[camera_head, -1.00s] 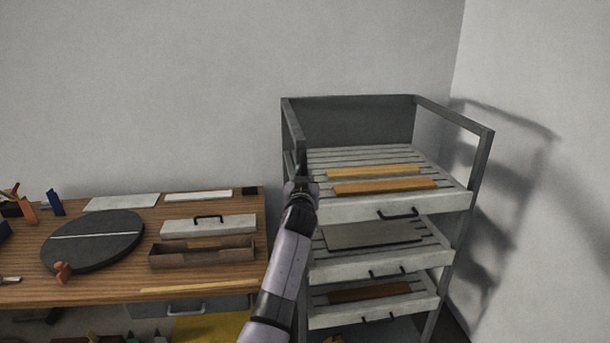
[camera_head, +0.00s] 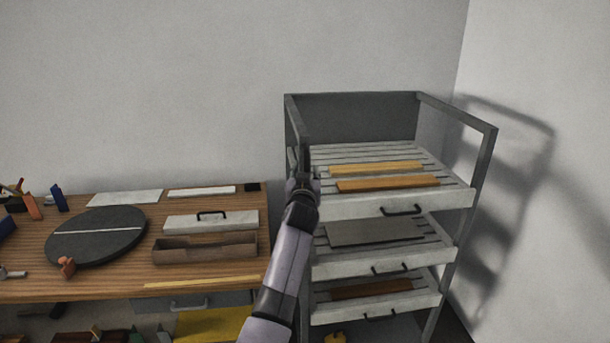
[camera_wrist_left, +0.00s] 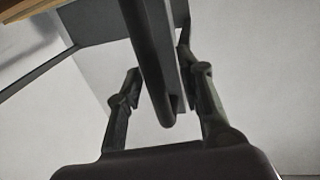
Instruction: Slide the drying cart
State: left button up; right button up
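The drying cart (camera_head: 487,165) is a grey metal frame with slatted, pale-fronted trays, standing right of the workbench in the head view. Its top tray holds two wooden strips, the middle one a grey panel, and the lower one a brown board. My left gripper (camera_head: 303,170) is at the cart's left side, by the upright near the top tray. In the left wrist view, my left gripper (camera_wrist_left: 164,76) has its fingers apart on either side of a dark bar (camera_wrist_left: 152,60), with gaps visible. My right gripper is not in view.
A wooden workbench (camera_head: 100,288) stands to the left, with a round black turntable (camera_head: 97,236), a brown open box (camera_head: 205,249) and a pale lidded box with a handle (camera_head: 210,221). Walls are behind and to the right of the cart. A narrow gap lies between bench and cart.

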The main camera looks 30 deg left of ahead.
pick_arm(q)
jog(key=v, duration=1.2)
dwell(0.3)
jog(key=s+d+f+m+g+h+b, duration=0.1)
jog(key=s+d+f+m+g+h, duration=0.15)
jog(key=f, duration=1.05)
jog(key=s+d+f+m+g+h, duration=0.1)
jog(key=s+d+f, duration=0.15)
jog(key=f, duration=1.05)
jog(key=s+d+f+m+g+h+b, duration=0.1)
jog(key=d+f+m+g+h, duration=0.15)
jog(key=f, duration=1.05)
jog(key=s+d+f+g+b, duration=0.1)
jog(key=s+d+f+g, duration=0.2)
jog(key=s+f, duration=1.55)
jog(key=s+a+f+g, duration=0.1)
jog(key=s+f+g, duration=0.1)
jog(key=s+f, duration=0.4)
jog(key=s+a+f+g+b, duration=0.1)
jog(key=s+f, duration=0.5)
jog(key=s, duration=1.1)
jog(key=s+a+f+m+g+h+b, duration=0.1)
jog(key=s+f+g, duration=0.2)
jog(key=s, duration=0.9)
notch_tip(320, 180, down, 3)
jog(key=shift+r+g, duration=0.1)
jog(key=shift+g, duration=0.2)
